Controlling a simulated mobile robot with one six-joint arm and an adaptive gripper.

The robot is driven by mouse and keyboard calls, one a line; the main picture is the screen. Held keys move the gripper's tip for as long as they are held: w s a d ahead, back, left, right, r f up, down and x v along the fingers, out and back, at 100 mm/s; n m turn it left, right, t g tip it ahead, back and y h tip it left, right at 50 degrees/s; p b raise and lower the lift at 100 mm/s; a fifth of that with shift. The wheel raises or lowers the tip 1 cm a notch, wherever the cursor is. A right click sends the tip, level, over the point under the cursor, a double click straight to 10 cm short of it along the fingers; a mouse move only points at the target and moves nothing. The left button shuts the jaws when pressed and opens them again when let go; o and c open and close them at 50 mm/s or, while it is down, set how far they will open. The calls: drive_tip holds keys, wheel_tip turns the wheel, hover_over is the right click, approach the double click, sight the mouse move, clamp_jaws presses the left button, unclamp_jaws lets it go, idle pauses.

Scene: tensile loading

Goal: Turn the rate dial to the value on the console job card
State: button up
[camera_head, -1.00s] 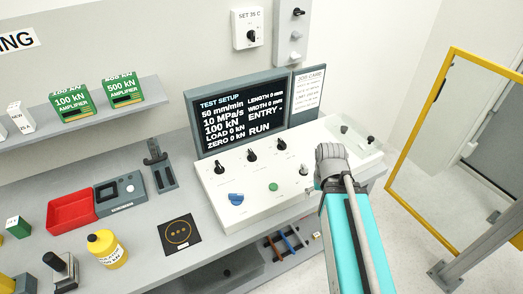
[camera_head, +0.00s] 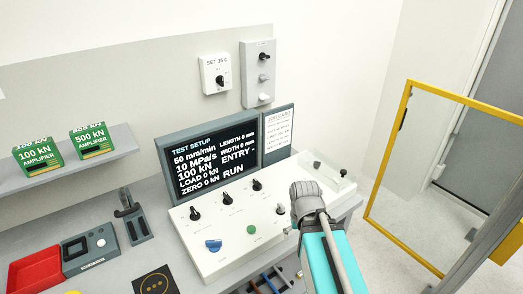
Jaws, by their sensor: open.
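The white console (camera_head: 225,260) stands on the bench with three black pointer dials in a row: left (camera_head: 195,213), middle (camera_head: 227,198) and right (camera_head: 257,185). Their labels are too small to read, so I cannot tell which is the rate dial. The job card (camera_head: 279,130) stands beside the dark screen (camera_head: 212,158); its lines are too small to read. The screen shows 50 mm/min, 10 MPa/s and 100 kN. My arm's grey wrist is over the console's right part. My gripper's fingers are hidden behind it.
A blue knob (camera_head: 213,245), a green button (camera_head: 251,229) and a small grey knob (camera_head: 281,209) also sit on the console. Wall boxes with knobs hang above. A yellow-framed panel (camera_head: 404,105) stands to the right. A red tray (camera_head: 35,272) lies at left.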

idle(0.8)
wheel_tip(320, 180, up, 13)
drive_tip(key=n+p, duration=1.3)
drive_tip(key=n, duration=1.1)
hover_over(227, 195)
drive_tip(key=shift+f, duration=0.1)
wheel_tip(227, 195, down, 14)
drive_tip(key=b, duration=1.3)
drive_tip(key=shift+r+b, duration=0.2)
drive_tip(key=shift+b, duration=0.2)
drive_tip(key=c, duration=1)
